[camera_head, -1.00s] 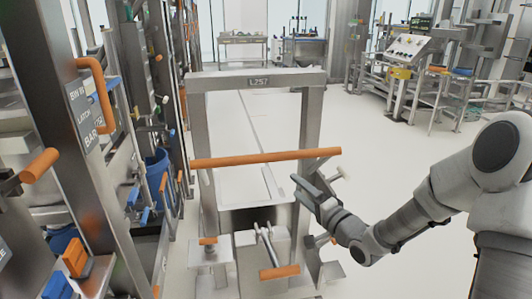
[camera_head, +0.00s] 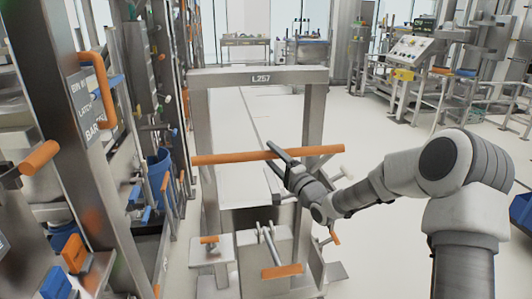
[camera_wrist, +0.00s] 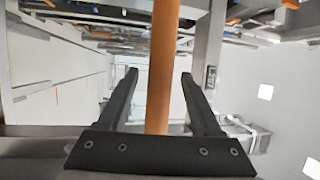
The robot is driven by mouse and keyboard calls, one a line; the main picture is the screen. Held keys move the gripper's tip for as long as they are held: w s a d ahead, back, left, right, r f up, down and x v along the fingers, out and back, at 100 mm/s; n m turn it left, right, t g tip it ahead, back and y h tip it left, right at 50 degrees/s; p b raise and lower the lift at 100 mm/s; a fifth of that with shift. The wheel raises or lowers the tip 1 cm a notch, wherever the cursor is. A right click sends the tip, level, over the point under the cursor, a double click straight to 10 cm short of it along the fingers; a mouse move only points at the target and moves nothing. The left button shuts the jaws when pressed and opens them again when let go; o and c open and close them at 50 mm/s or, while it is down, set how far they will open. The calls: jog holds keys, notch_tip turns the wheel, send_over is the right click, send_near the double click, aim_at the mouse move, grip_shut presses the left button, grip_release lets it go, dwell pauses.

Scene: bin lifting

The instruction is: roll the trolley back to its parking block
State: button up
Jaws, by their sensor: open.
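The trolley (camera_head: 312,112) is a grey metal upright frame labelled L257, standing in front of me. Its orange handlebar (camera_head: 225,158) runs across the frame at mid-height. My gripper (camera_head: 271,158) is open at the right half of this bar. In the wrist view the orange bar (camera_wrist: 163,45) runs between the two open fingers (camera_wrist: 158,76), with a gap on each side. An orange-ended lever (camera_head: 282,271) sits low on the trolley. I cannot pick out the parking block for certain.
A tall rack with an orange handle (camera_head: 104,92) and blue bins (camera_head: 158,178) stands close on the left. A control console (camera_head: 408,47) and metal frames stand at the back right. Pale floor (camera_head: 375,130) is clear to the right and behind the trolley.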

jog(key=shift+x, duration=1.9)
jog(key=shift+c, duration=0.2)
grip_shut()
